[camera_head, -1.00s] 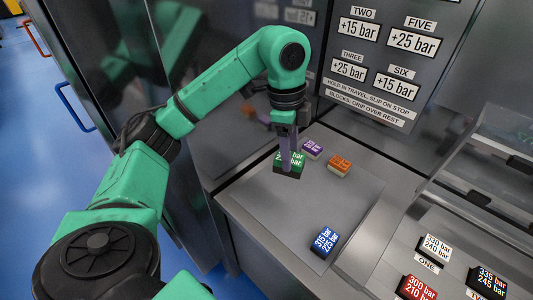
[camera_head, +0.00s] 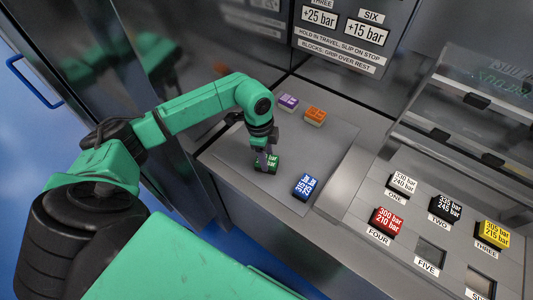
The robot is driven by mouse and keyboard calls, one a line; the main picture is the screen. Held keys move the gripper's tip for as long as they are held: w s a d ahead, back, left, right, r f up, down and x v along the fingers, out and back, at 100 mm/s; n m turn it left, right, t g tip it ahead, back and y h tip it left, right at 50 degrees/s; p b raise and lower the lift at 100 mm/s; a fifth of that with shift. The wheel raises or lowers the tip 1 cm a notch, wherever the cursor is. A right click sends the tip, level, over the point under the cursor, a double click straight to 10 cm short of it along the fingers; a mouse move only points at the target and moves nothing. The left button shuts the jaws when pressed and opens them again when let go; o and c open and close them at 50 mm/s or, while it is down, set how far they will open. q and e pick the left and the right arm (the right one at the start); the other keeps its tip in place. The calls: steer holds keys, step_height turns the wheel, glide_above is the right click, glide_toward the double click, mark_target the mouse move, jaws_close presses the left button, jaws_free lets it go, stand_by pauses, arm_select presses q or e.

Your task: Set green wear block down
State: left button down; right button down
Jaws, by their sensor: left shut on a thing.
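The green wear block (camera_head: 273,164) is at the left part of the grey mat (camera_head: 233,148) on the steel counter. My left gripper (camera_head: 267,157) points down and is shut on the green block, with a finger covering part of its label. I cannot tell whether the block touches the mat. A blue block (camera_head: 306,186) lies just to its right and nearer. A purple block (camera_head: 288,102) and an orange block (camera_head: 315,116) lie at the mat's back. My right gripper is out of view.
Slots FIVE (camera_head: 430,253) and SIX (camera_head: 480,283) are empty. A clear raised cover (camera_head: 480,100) stands behind.

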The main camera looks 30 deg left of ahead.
arm_select(q)
steer(key=shift+a+f, duration=0.1)
steer(key=shift+c, duration=1.8)
jaws_free()
steer(key=shift+o, duration=0.5)
steer(key=shift+w+r, duration=0.1)
steer(key=shift+r, duration=0.25)
step_height(320, 180, up, 12)
steer(key=a+b, duration=0.1)
steer(key=b, duration=0.2)
steer(key=shift+s+a+f, duration=0.2)
steer(key=shift+s, duration=0.05)
